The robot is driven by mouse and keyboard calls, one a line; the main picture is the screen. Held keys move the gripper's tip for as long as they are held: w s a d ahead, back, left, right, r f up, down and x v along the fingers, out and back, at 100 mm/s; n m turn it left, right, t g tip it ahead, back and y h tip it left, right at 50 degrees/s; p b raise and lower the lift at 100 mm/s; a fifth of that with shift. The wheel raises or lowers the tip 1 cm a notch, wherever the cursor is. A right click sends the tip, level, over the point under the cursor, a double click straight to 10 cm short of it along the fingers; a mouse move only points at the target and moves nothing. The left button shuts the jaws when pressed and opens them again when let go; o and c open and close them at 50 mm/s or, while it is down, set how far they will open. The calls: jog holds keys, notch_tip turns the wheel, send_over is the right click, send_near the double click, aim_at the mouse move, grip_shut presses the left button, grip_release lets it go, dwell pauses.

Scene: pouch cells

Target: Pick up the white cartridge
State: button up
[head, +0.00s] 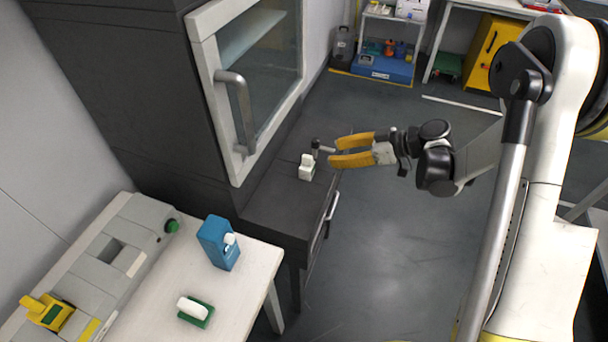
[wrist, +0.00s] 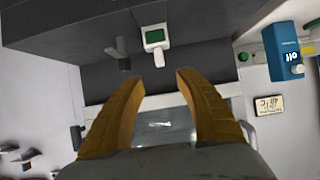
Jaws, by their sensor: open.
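A small white block-like item (head: 307,168), which looks like the white cartridge, stands on the dark cabinet ledge. In the wrist view the white item (wrist: 155,40) shows a green panel and a narrow end towards me, just beyond my fingertips. My gripper (head: 338,151) is open and empty, to the right of the item in the head view. Its two yellow fingers (wrist: 160,79) are spread in the wrist view, with nothing between the tips. Another white piece (head: 192,307) sits in a green holder (head: 208,320) on the white table; I cannot tell whether it is also a cartridge.
A small dark fitting (head: 316,147) stands beside the item. The cabinet door (head: 240,70) with its handle (head: 238,105) rises behind. A drawer handle (head: 331,210) projects from the ledge front. Open floor lies right.

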aim_at(310, 157)
jog(key=b+x, duration=0.4)
jog(key=x, duration=0.6)
jog(key=shift+a+f, duration=0.1)
jog(key=shift+f, duration=0.15)
grip_shut()
jog(key=shift+r, duration=0.1)
